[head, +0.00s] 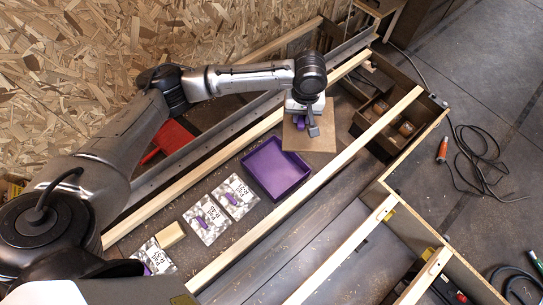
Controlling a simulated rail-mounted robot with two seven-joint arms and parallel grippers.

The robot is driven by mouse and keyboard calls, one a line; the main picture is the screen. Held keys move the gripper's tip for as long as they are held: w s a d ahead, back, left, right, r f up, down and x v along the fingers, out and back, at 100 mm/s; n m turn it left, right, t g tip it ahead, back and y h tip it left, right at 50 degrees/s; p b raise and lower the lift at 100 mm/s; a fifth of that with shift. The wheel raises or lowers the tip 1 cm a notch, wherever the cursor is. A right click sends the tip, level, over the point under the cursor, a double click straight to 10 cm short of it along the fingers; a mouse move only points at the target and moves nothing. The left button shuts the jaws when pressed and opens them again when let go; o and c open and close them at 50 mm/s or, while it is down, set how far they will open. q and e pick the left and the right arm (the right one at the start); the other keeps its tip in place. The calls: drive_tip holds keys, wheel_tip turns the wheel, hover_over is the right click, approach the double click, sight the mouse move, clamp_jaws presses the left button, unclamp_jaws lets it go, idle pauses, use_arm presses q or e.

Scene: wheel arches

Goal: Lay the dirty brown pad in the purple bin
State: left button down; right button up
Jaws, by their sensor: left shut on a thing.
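The purple bin (276,169) is a shallow, open rectangular tray, empty as far as I can see. It lies between two wooden beams, just below and to the left of the pad in the picture. My right gripper is not in view.
Several printed white-grey squares with purple pieces (207,219) lie left of the bin, near a tan block (169,235). Light wooden beams (275,226) run on both sides. A dark divided box (377,109) stands to the right, and a black cable (480,158) lies on the floor.

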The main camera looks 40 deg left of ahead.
use_arm(q)
drive_tip(key=shift+s+a+f+n+b, duration=0.45)
drive_tip(key=shift+a+f+n+b, duration=1.05)
drive_tip(key=shift+f+b, duration=4.3)
drive_tip(key=shift+s+a+f+n+b, duration=0.5)
drive_tip(key=shift+a+f+n+b, duration=1.1)
drive_tip(key=shift+f, duration=7.95)
drive_tip(key=shift+s+a+f+n+b, duration=0.45)
drive_tip(key=shift+a+f+n+b, duration=0.95)
drive_tip(key=shift+f+b, duration=4.55)
drive_tip(key=f+p, duration=0.3)
drive_tip(key=shift+a+f, duration=0.2)
drive_tip(key=c, duration=0.9)
unclamp_jaws()
